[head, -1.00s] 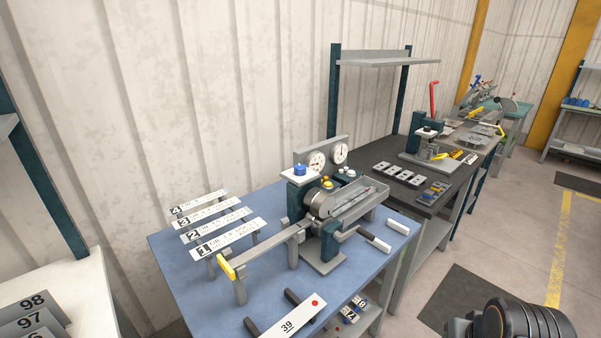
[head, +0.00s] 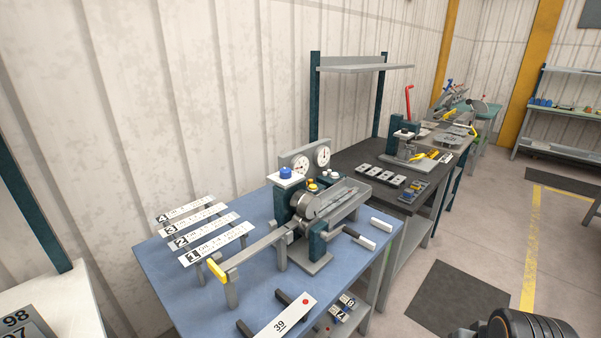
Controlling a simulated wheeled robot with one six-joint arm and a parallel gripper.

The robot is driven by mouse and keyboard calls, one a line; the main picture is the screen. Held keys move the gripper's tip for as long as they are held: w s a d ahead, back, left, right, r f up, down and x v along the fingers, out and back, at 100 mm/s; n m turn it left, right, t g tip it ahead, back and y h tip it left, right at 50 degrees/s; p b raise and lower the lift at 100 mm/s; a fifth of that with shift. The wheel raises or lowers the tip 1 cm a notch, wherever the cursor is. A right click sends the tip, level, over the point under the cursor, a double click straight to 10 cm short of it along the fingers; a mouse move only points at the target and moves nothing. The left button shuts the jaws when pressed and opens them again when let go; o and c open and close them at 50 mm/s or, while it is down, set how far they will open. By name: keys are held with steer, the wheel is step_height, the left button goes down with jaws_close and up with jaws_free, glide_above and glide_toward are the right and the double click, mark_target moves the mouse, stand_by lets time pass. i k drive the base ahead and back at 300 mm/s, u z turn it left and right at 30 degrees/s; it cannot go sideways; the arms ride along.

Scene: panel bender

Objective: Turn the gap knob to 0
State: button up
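The panel bender (head: 312,215) stands on a blue-topped bench, with a grey roller, a long arm with a yellow end and a crank handle. A blue knob (head: 285,172) sits on a white plate at its upper left; it may be the gap knob, but its marks are too small to read. A small yellow knob (head: 313,186) is just right of it. Two round white dials, the left (head: 302,163) and the right (head: 323,156), stand behind; their readings are unclear. My gripper is not in view; only a dark part of my arm shows at the bottom right.
The blue bench (head: 165,270) also holds several numbered strips (head: 217,243) at left and a plate marked 39 (head: 283,316) at its front. A dark bench (head: 350,160) with tools adjoins behind right. Open floor with a dark mat (head: 455,300) lies to the right.

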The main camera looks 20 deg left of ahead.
mark_target(285, 174)
steer(key=z, duration=0.45)
steer(key=k, duration=1.1)
steer(key=z, duration=0.3)
steer(key=i, duration=1.3)
steer(key=u, duration=1)
steer(key=i, duration=1)
steer(key=u, duration=1.05)
